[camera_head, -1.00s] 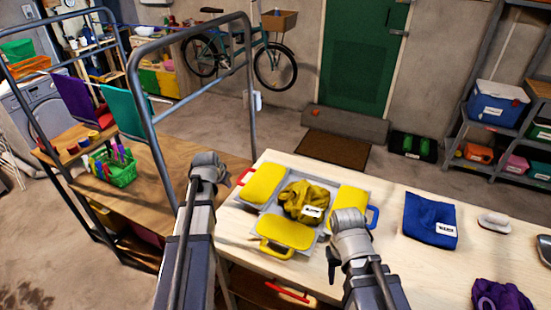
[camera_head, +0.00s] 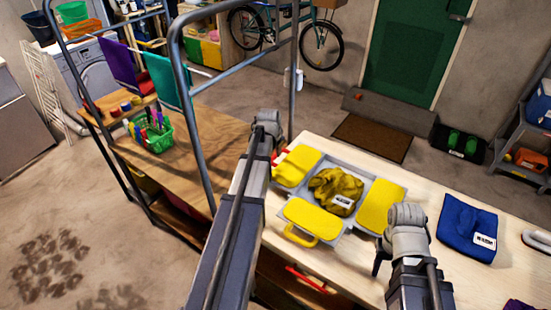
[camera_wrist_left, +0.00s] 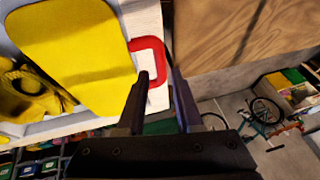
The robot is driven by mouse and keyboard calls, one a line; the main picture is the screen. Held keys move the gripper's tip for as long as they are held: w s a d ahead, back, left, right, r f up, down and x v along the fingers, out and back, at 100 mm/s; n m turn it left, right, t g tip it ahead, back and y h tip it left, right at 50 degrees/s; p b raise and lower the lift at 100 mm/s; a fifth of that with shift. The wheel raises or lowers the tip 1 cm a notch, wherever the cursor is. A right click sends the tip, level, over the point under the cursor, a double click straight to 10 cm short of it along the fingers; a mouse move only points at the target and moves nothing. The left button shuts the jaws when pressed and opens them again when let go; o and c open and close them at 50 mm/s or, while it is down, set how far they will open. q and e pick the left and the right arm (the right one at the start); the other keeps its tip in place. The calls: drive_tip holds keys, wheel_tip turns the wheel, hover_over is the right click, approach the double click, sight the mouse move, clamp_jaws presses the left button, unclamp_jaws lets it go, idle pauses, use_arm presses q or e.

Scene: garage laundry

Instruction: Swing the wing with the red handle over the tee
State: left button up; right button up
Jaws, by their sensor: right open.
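The folding board (camera_head: 357,172) lies on the pale table with three yellow wings around its middle. The left wing (camera_head: 297,166) lies flat and has the red handle (camera_head: 280,157), which also shows in the left wrist view (camera_wrist_left: 157,52). The mustard tee (camera_head: 336,188), crumpled with a white label, lies on the middle. My left gripper (camera_wrist_left: 160,72) is open at the red handle; the handle's outer bar appears between its fingertips. Contact is unclear. In the head view the wrist hides the left fingers. My right gripper (camera_head: 380,262) is open beside the right wing (camera_head: 382,205).
A folded blue cloth (camera_head: 467,230) lies to the right on the table. A metal-framed wooden bench (camera_head: 205,128) with a green basket of markers (camera_head: 151,135) stands to the left, its rail rising near my left arm. The front wing (camera_head: 311,220) has a yellow handle.

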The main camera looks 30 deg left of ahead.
sight(275, 155)
use_arm(q)
drive_tip(key=b+x, duration=0.3)
drive_tip(key=x, duration=0.1)
drive_tip(key=shift+f, duration=0.2)
use_arm(e)
wheel_tip(275, 155, down, 4)
drive_tip(key=shift+r, duration=0.1)
use_arm(q)
drive_tip(key=shift+r, duration=0.1)
drive_tip(key=shift+c, duration=0.4)
clamp_jaws()
idle(0.4)
